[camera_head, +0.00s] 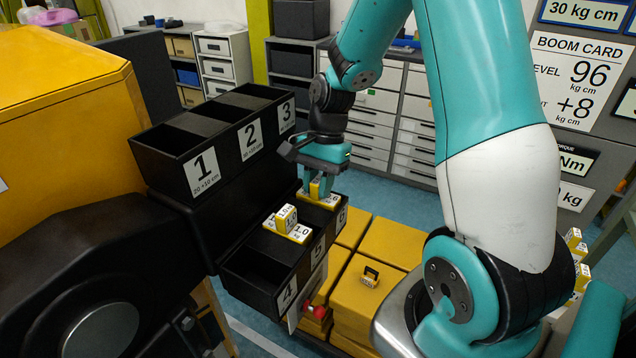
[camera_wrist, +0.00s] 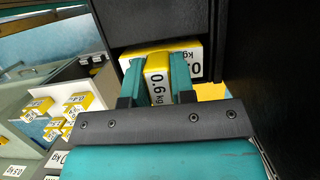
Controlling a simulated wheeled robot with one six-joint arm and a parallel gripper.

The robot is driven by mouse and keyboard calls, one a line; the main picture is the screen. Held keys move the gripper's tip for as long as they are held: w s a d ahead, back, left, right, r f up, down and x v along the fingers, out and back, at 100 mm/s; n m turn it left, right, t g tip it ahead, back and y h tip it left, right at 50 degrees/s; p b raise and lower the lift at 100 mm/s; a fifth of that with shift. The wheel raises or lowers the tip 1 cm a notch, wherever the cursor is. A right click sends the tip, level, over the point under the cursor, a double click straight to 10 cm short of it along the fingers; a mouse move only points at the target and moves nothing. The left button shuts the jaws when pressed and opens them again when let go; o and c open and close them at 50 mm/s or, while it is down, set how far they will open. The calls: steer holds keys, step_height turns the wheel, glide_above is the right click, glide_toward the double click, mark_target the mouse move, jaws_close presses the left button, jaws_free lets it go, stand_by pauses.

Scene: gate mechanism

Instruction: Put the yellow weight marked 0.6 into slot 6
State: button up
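My gripper (camera_head: 316,186) is over slot 6 (camera_head: 341,218), the far compartment of the lower black row. Its two teal fingers (camera_wrist: 158,80) are on either side of the yellow weight marked 0.6 kg (camera_wrist: 157,85) and appear to press on it. In the head view, only a small part of this weight (camera_head: 316,189) shows between the fingers. Another yellow weight (camera_wrist: 193,64) lies in the compartment just behind it, its number partly hidden. Whether the held weight touches it or the slot floor, I cannot tell.
Slot 5 (camera_head: 318,251) holds yellow weights, one marked 1.0 (camera_head: 299,234). Slot 4 (camera_head: 287,293) looks empty. The upper black row with slots 1 to 3 (camera_head: 201,171) rises beside the lower row. Yellow blocks (camera_head: 385,240) stand below on the right. More weights (camera_wrist: 75,104) lie at left.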

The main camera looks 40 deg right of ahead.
steer(key=o, duration=0.4)
steer(key=shift+o, duration=0.2)
steer(key=b+v, duration=0.1)
steer(key=v, duration=1.1)
steer(key=shift+r+b, duration=0.15)
steer(key=shift+b, duration=0.15)
